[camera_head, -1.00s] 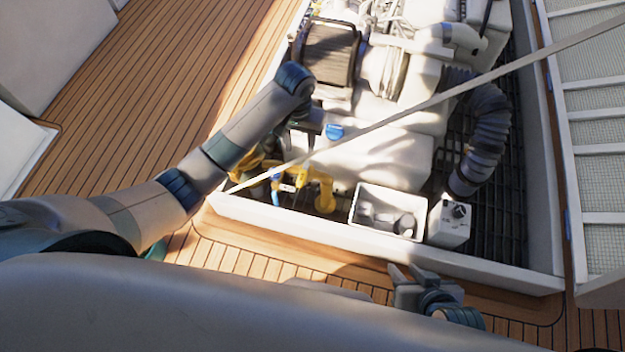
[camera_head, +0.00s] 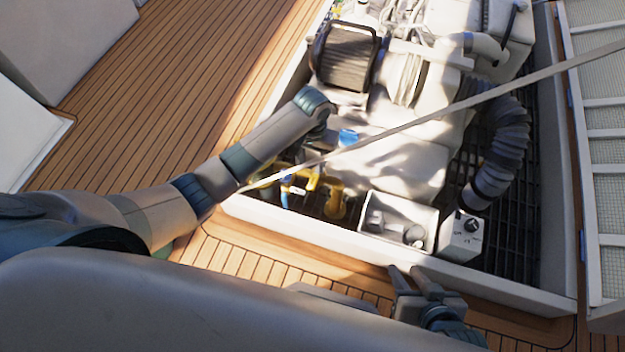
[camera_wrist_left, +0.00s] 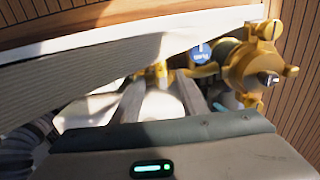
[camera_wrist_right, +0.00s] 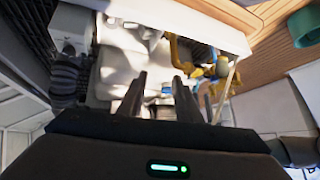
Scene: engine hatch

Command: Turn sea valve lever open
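Yellow valve parts sit in the hatch's near-left corner; a yellow fitting (camera_head: 336,203) shows in the head view. I cannot tell which part is the lever. My left gripper (camera_wrist_left: 162,88) is open, its fingers apart with nothing clearly held; in the head view my arm mostly hides it. My right gripper (camera_head: 413,274) is open and empty by the near hatch edge; its spread fingers also show in the right wrist view (camera_wrist_right: 160,82).
The hatch's white rim (camera_head: 330,238) surrounds the engine. A white open bin (camera_head: 372,232) and a white box with a dark knob (camera_head: 461,236) stand inside the near rim. A grey corrugated hose (camera_head: 505,145) curves at the right. A pale strut (camera_head: 420,122) crosses above. Teak deck (camera_head: 150,110) is clear at left.

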